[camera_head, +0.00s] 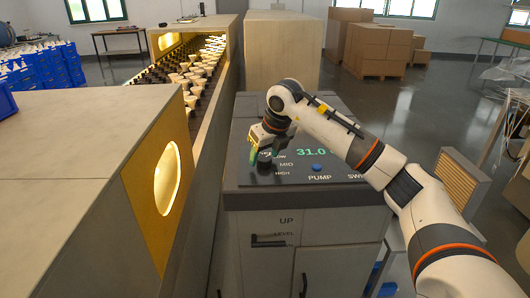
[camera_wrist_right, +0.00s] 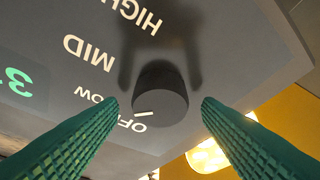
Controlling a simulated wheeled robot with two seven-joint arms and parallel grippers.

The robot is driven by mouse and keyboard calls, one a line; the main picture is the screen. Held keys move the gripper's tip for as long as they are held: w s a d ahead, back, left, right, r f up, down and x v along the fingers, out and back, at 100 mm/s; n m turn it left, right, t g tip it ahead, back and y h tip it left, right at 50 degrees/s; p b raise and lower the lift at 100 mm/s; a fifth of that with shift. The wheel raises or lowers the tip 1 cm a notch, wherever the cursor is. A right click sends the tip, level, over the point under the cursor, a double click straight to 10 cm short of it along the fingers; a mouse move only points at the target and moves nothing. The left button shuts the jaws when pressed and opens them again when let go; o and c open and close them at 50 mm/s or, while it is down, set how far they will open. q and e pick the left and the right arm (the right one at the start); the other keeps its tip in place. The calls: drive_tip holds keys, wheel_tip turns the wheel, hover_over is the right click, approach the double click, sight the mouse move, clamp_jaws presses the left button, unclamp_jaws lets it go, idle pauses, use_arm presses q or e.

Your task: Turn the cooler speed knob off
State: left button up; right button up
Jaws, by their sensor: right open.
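The cooler speed knob (camera_wrist_right: 165,88) is a dark round knob on the grey panel, with a white mark near its lower-left rim in the right wrist view. The mark lies close to the OFF and LOW labels; I cannot tell exactly which it points at. MID and HIGH labels curve further round. My right gripper (camera_wrist_right: 159,103) is open, its green fingers on either side of the knob, with gaps showing in this view. In the head view the right gripper (camera_head: 262,156) is over the left part of the panel and partly hides the knob. My left gripper is not in view.
The control cabinet (camera_head: 265,220) has a green 31.0 readout (camera_head: 311,152) and a blue PUMP button (camera_head: 317,167). Cardboard boxes (camera_head: 378,45) stand behind.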

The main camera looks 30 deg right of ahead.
drive_tip(key=shift+f, duration=0.15)
drive_tip(key=c, duration=1)
drive_tip(key=shift+n, duration=0.3)
drive_tip(key=n+y, duration=0.1)
drive_tip(key=n, duration=0.2)
drive_tip(key=shift+w+d+y+p, duration=0.1)
drive_tip(key=shift+y+p, duration=0.2)
drive_tip(key=shift+p, duration=0.05)
drive_tip(key=n, duration=0.2)
drive_tip(key=n+g+y+p, duration=0.1)
drive_tip(key=n, duration=0.2)
drive_tip(key=shift+y, duration=0.3)
drive_tip(key=shift+n, duration=0.3)
